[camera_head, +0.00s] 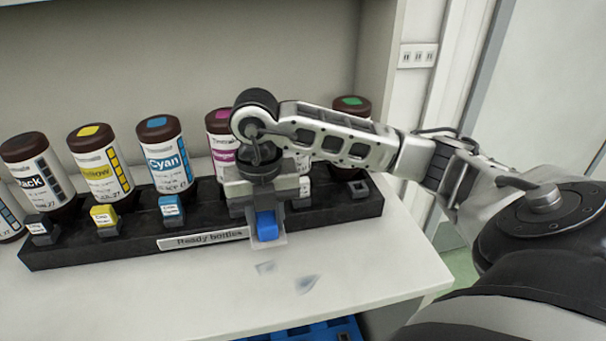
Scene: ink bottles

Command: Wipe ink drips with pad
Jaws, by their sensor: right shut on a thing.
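My right gripper (266,226) comes in from the right and points down in front of the black rack. It is shut on a small blue block that looks like the pad (266,225); its fingers hide part of it. The pad is near the rack's front edge, above and behind the marks on the white table; I cannot tell whether it touches anything. Two greyish-blue ink drips, a smaller one (265,268) and a larger one (306,284), lie on the table in front of the rack. My left gripper is not in view.
The black rack (110,252), labelled "Ready bottles", holds several dark-capped bottles, including black (38,172), yellow (100,160) and cyan (164,155). My right arm partly hides the magenta (221,125) and green-topped (352,106) ones. The table front (180,290) is clear. Something blue (310,331) shows below its edge.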

